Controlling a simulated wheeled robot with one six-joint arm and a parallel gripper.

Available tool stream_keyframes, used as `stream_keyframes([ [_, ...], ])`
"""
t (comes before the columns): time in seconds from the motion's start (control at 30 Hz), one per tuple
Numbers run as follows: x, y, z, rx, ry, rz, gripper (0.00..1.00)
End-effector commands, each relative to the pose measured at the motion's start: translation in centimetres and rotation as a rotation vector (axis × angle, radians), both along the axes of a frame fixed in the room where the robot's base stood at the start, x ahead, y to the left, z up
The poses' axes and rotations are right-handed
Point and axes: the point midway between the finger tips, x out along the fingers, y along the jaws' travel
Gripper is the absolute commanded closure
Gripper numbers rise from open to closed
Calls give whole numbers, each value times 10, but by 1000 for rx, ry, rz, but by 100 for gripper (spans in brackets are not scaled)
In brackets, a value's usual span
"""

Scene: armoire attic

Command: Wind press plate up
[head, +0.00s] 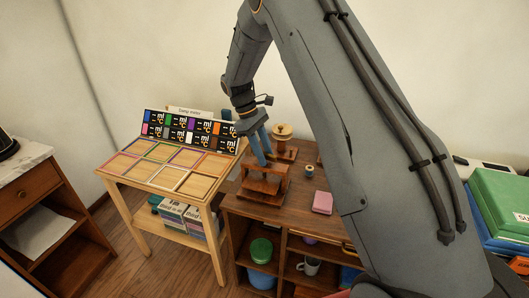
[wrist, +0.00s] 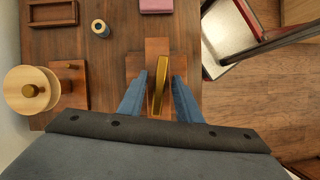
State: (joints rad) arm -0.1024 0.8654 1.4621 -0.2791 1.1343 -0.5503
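A small dark wooden press (head: 264,187) stands on the brown cabinet top, near its left front corner. In the wrist view I look down on the press (wrist: 157,46), with a brass-coloured bar (wrist: 159,82) across its middle. My gripper (head: 263,161) reaches down over the press. In the wrist view the gripper's (wrist: 159,80) two blue-grey fingers stand on either side of the bar, with a narrow gap on each side. It is open and holds nothing. The press plate cannot be made out from here.
A wooden spool stand (head: 282,138), a small blue thread reel (head: 309,170) and a pink block (head: 322,203) share the cabinet top (wrist: 105,65). A slanted display table (head: 180,165) with framed trays stands to the left. Shelves below hold a green-lidded tub (head: 261,250) and a mug (head: 309,266).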

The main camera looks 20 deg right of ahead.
Motion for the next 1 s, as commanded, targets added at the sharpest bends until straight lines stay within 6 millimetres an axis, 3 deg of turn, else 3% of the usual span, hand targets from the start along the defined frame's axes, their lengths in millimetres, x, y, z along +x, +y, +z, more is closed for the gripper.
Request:
stream_keyframes([
  [0.27, 0, -1, -2, 0, -1, -1, 70],
  [0.43, 0, -1, -2, 0, -1, -1, 99],
  [0.77, 0, 0, -1, 1, -1, 26, 100],
  [1.0, -1, 0, -1, 0, 0, 150, 100],
])
